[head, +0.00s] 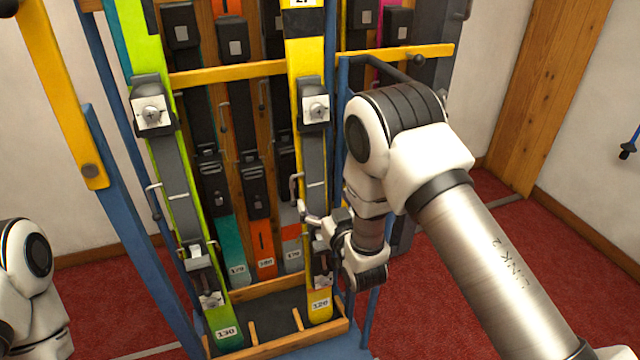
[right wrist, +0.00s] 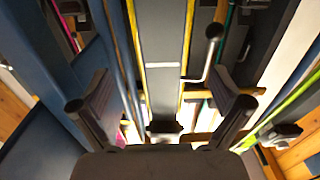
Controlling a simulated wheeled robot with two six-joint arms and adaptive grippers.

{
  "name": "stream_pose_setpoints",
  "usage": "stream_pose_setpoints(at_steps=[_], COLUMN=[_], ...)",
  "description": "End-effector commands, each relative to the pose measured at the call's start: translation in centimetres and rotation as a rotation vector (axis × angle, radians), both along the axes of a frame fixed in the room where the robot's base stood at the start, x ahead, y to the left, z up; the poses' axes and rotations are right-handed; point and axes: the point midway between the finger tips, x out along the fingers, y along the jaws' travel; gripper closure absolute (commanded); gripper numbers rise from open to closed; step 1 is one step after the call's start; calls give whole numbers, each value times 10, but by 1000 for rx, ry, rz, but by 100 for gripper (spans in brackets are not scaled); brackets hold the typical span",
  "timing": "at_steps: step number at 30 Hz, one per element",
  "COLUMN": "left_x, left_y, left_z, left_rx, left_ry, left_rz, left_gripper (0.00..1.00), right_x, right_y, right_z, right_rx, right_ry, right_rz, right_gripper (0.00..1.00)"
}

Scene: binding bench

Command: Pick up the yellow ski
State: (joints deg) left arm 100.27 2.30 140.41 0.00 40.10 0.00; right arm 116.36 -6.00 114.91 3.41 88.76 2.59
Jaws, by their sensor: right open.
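The yellow ski (head: 305,56) stands upright at the front right of the rack, with a binding, a grey plate and the number 120 near its lower end. It also shows between my fingers in the right wrist view, as yellow edges (right wrist: 189,35) on both sides of a grey plate. My right gripper (head: 313,230) is open at the ski's lower half, below the middle of the grey plate. In the right wrist view its fingers (right wrist: 163,110) point toward the ski, one on each side. Contact cannot be told. My left gripper is out of view.
A lime green ski (head: 145,50) marked 130 stands to the left in the rack. Several other skis stand behind. A yellow crossbar (head: 228,73) and blue posts (head: 150,210) frame the rack. A wooden tray edge (head: 275,347) runs below. Red floor (head: 450,300) is clear to the right.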

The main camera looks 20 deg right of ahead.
Motion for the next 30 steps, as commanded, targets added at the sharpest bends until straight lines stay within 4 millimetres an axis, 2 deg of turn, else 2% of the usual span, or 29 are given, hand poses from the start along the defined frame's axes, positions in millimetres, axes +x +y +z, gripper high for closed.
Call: stream_pose_setpoints(at_steps=[9, 16, 20, 21, 23, 24, 30], left_x=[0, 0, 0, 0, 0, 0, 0], left_y=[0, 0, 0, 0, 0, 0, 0], left_z=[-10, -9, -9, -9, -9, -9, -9], left_rx=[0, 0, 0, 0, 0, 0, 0], left_ry=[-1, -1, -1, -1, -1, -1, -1], left_rz=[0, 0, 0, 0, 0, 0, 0], left_gripper=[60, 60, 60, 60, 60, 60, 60], right_x=[50, 53, 53, 53, 53, 53, 53], right_y=[4, 4, 4, 4, 4, 4, 4], right_z=[-1, -1, -1, -1, -1, -1, 2], right_rx=[0, 0, 0, 0, 0, 0, 0], right_ry=[1, 4, 4, 4, 4, 4, -3], right_rz=[-1, -1, -1, -1, 0, 0, -1], right_gripper=[0, 0, 46, 60, 81, 96, 96])
